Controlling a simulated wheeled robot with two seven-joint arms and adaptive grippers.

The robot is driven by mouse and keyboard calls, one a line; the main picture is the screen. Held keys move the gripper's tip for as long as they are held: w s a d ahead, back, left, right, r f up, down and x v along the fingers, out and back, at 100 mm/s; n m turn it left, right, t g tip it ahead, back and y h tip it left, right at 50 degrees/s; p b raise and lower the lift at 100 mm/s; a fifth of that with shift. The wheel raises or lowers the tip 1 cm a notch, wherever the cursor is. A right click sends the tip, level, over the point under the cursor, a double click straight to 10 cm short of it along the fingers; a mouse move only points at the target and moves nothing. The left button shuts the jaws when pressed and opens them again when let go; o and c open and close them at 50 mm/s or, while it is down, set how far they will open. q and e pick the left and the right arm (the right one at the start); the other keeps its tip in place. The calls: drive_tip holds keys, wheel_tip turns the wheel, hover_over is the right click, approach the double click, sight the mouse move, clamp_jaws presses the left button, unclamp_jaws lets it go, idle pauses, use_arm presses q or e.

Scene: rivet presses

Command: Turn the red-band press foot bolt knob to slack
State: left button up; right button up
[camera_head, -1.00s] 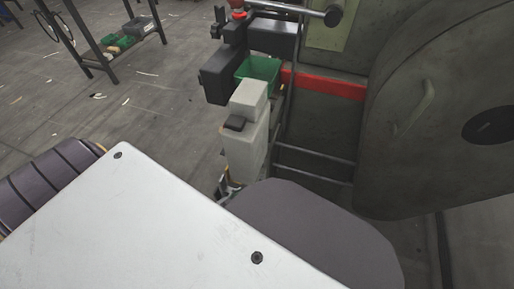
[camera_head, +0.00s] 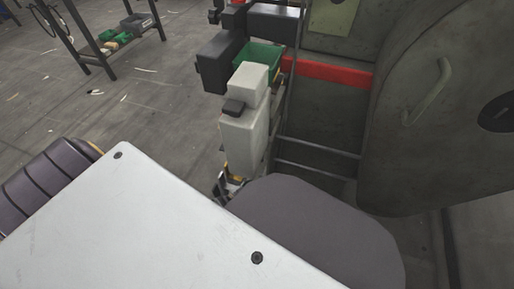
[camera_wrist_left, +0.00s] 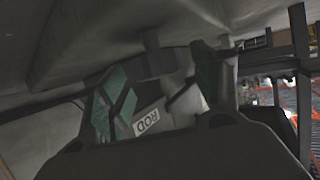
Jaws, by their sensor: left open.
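The press with the red band (camera_head: 330,72) fills the right of the head view as a large grey-green body. The foot bolt knob cannot be made out for certain in either view. My left gripper (camera_head: 230,187) shows small and partly covered, low beside the pale grey box, above the edge of the white panel. In the left wrist view the two fingers of this gripper (camera_wrist_left: 160,95) stand apart, with green on them. A white label reading ROD (camera_wrist_left: 147,122) shows upside down between them, and nothing is clearly gripped. My right gripper is in neither view.
A green bin (camera_head: 262,55) and black blocks (camera_head: 222,62) stand beside the press, above the pale grey box (camera_head: 243,130). Thin rails (camera_head: 318,146) cross low at the press. A dark-framed table (camera_head: 85,45) stands far left. Open floor (camera_head: 130,110) lies between.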

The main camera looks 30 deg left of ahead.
use_arm(q)
drive_tip(key=shift+b+x, duration=0.55)
drive_tip(key=shift+x, duration=0.65)
drive_tip(key=c, duration=1)
drive_tip(key=shift+c, duration=0.2)
drive_tip(key=shift+w+r+n+t+y+p, duration=0.1)
drive_tip(key=shift+n+t+y+p, duration=0.1)
drive_tip(key=shift+n+y, duration=0.5)
drive_tip(key=shift+w+n+t+y+p, duration=0.1)
drive_tip(key=shift+n+y+p, duration=0.1)
drive_tip(key=shift+n+y, duration=1.5)
drive_tip(key=shift+y, duration=0.4)
